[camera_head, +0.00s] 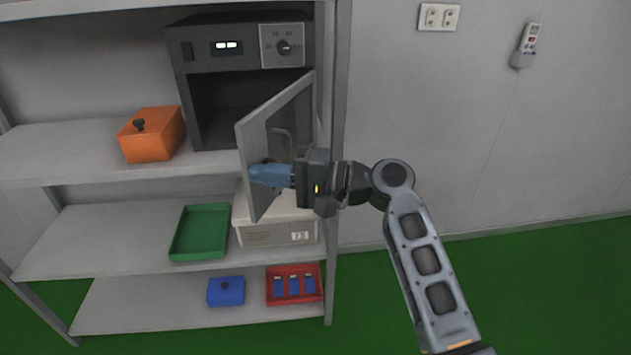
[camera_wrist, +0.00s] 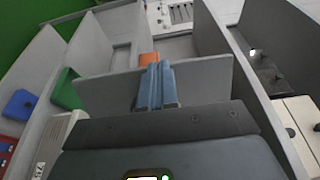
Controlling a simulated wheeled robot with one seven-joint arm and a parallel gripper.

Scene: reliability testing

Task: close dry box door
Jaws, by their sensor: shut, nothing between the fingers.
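The dry box (camera_head: 205,60) is a dark cabinet with a lit display and a dial, on the upper shelf. Its grey-framed door (camera_head: 254,175) stands open, swung out toward me from the right side of the box, so the dark interior shows at left. My gripper (camera_head: 256,174) has blue fingers, closed together and empty, on the right-hand, outer side of the door, overlapping its free edge strip. In the wrist view the fingers (camera_wrist: 156,72) lie in front of the grey door panel (camera_wrist: 205,78). Whether they touch it, I cannot tell.
An orange box (camera_head: 152,140) sits left of the dry box. Below are a green tray (camera_head: 201,232), a light case (camera_head: 277,232), a blue box (camera_head: 226,292) and a red tray (camera_head: 294,269). A shelf post (camera_head: 336,110) stands right of the door.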

